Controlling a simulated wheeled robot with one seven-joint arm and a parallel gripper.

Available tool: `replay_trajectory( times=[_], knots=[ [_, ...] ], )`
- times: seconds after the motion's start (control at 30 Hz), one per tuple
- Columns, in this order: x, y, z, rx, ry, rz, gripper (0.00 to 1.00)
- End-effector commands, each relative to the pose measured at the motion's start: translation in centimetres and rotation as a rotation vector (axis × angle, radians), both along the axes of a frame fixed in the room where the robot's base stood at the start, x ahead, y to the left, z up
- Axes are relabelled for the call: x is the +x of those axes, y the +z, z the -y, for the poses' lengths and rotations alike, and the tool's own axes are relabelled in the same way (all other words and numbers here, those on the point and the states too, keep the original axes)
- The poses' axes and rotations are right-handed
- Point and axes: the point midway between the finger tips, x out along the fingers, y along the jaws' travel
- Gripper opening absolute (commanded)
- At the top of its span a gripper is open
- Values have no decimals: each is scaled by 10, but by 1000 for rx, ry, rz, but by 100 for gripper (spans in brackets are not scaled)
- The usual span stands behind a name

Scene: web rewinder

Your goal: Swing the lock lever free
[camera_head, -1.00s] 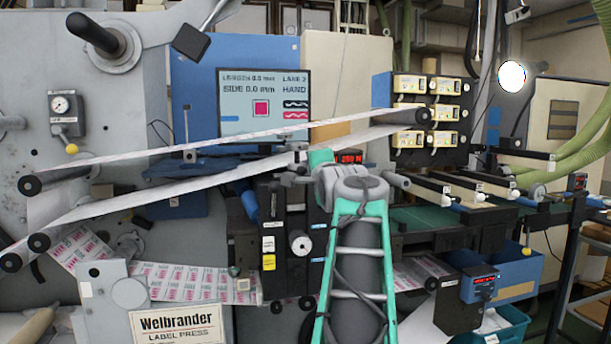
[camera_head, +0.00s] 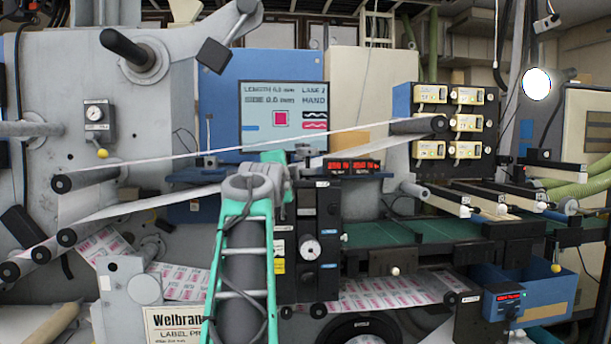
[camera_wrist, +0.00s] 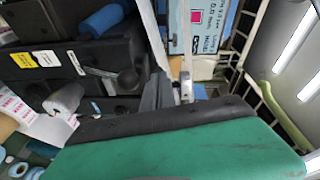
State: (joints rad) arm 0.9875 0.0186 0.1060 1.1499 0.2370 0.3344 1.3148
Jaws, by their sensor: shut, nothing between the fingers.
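A short lever with a dark rounded knob (camera_wrist: 128,78) stands out from the black control panel (camera_wrist: 50,62) in the wrist view. I take it for the lock lever but cannot be sure. The panel also shows in the head view (camera_head: 331,225), just right of my arm, with a pale round knob (camera_head: 310,250). My gripper (camera_wrist: 168,88) is shut and empty, to the right of the dark knob in the wrist view and apart from it. In the head view its fingertips are hard to make out near the top of the panel.
The display screen (camera_head: 284,115) stands behind. The green conveyor bed (camera_head: 415,232) and black rods with pale tips extend to the right. The label press (camera_head: 150,290) is at lower left.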

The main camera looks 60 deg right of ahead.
Motion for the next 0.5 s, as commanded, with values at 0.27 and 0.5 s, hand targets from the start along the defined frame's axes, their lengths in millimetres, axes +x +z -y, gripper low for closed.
replay_trajectory(
  times=[0.27,0.5],
  knots=[
    [12,-1,4,2,-1,-1,0],
    [18,-2,3,1,5,-2,0]
  ],
)
